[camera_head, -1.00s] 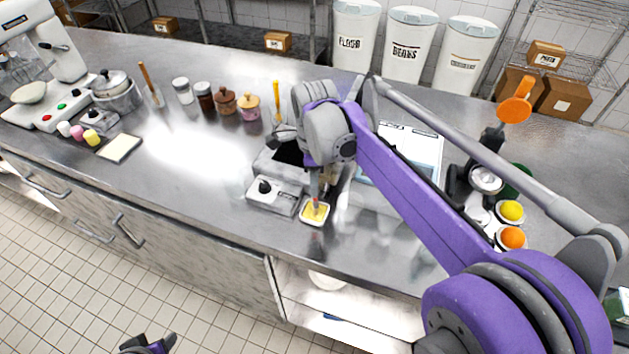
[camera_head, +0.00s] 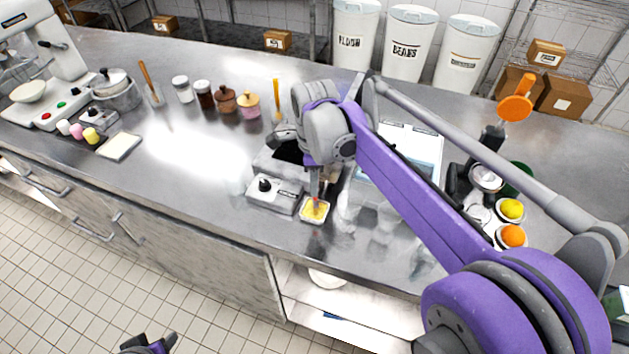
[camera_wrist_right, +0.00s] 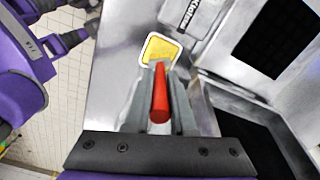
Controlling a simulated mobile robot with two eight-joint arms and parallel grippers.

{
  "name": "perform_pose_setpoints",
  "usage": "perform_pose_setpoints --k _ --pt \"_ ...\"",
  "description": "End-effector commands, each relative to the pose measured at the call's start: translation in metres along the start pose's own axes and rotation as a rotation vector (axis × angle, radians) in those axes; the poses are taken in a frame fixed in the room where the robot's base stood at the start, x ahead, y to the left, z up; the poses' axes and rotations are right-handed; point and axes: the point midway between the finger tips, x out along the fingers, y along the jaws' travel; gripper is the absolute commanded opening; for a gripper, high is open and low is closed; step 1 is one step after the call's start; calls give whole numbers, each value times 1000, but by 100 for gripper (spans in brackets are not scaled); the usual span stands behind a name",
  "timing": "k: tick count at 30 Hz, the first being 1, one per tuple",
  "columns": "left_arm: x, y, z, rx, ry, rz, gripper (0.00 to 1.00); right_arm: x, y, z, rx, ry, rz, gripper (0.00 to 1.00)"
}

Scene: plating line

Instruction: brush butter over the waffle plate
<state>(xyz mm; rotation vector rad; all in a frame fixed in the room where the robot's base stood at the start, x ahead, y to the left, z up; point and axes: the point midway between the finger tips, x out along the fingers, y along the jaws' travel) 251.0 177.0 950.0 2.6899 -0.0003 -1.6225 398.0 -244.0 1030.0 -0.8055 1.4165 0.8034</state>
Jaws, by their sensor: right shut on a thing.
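My right gripper (camera_wrist_right: 160,85) is shut on a red-handled brush (camera_wrist_right: 160,100), seen end-on in the right wrist view. The brush points down at a small white dish of yellow butter (camera_head: 315,210), which also shows in the right wrist view (camera_wrist_right: 158,48). The bristles are hidden, so I cannot tell whether they touch the butter. The waffle iron (camera_head: 272,193) stands just left of the dish, with a black knob on its front. Its dark plate (camera_wrist_right: 265,135) shows at the right of the wrist view. My left gripper (camera_head: 148,345) is at the bottom edge, its fingers unclear.
Jars (camera_head: 205,96) and pots stand along the counter behind, left of the iron. A white-framed tray (camera_head: 425,150) and cups with a lemon (camera_head: 512,209) and an orange (camera_head: 512,236) are to the right. The counter's front edge is close to the dish.

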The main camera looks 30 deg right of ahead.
Motion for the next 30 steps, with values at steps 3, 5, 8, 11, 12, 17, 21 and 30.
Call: perform_pose_setpoints --k 3,5,8,11,12,17,21,30 --pt "0 0 0 0 0 0 50 1 0 0 0 0 1 0" --pt "0 0 0 0 0 0 50 2 0 0 0 0 1 0" --pt "0 0 0 0 0 0 50 2 1 0 0 0 1 0" --pt "0 0 0 0 0 0 50 2 1 0 0 0 1 0" --pt "0 0 0 0 0 0 50 1 1 0 0 0 2 0" --pt "-4 0 -5 0 4 0 50 -7 0 0 0 -1 1 0" --pt "-11 0 -13 0 12 0 50 -19 0 0 0 -1 0 0" --pt "-23 0 -29 0 28 0 50 -44 0 0 0 -1 -1 0"
